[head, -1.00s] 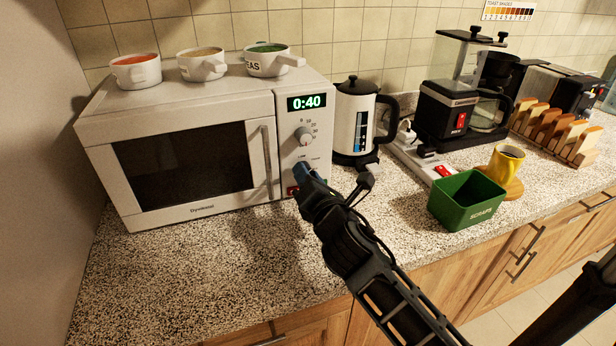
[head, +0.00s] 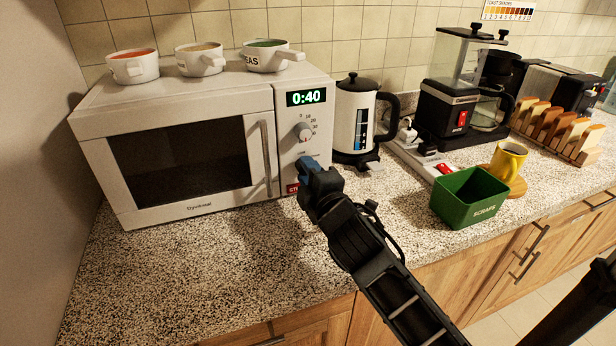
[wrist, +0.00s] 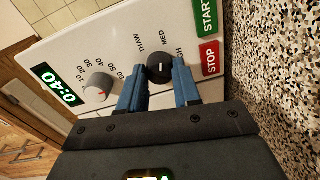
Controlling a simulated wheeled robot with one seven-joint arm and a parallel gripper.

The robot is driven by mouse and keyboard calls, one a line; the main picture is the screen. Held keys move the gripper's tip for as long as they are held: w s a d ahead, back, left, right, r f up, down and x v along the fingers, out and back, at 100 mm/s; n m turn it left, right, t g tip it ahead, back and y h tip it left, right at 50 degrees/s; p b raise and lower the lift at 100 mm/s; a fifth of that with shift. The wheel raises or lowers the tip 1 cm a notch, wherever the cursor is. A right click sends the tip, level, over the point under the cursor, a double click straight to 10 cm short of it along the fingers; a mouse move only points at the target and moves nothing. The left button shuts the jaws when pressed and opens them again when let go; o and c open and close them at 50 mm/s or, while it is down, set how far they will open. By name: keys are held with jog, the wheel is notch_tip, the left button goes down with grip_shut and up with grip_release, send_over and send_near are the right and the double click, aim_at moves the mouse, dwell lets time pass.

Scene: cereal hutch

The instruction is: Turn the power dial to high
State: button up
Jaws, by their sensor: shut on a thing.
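The microwave (head: 180,165) stands on the counter at the left, its door shut. Its dark power dial (wrist: 160,68) shows in the wrist view with a short pale pointer mark. The labels THAW and MED are readable beside it; another label is partly covered by a finger, with only its last letters showing. My gripper (wrist: 159,78) has its blue fingers on either side of the dial and is shut on it. In the head view my gripper (head: 308,172) is at the microwave's panel and hides the dial.
The grey timer dial (wrist: 97,87) and the display (head: 306,97) reading 0:40 are above the power dial. The red STOP button (wrist: 210,57) and green START button (wrist: 206,18) are close below. A kettle (head: 352,120) stands just right of the microwave.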

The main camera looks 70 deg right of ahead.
jog(key=m+b, duration=0.1)
jog(key=m, duration=0.2)
jog(key=shift+f+m, duration=0.15)
jog(key=shift+m, duration=0.15)
jog(key=shift+m+b, duration=1)
jog(key=shift+m, duration=0.9)
jog(key=o, duration=1.1)
jog(key=shift+c, duration=0.2)
jog(key=shift+s, duration=0.15)
jog(key=b+v, duration=0.2)
jog(key=v, duration=0.4)
jog(key=shift+s+a, duration=0.55)
jog(key=shift+a, duration=0.05)
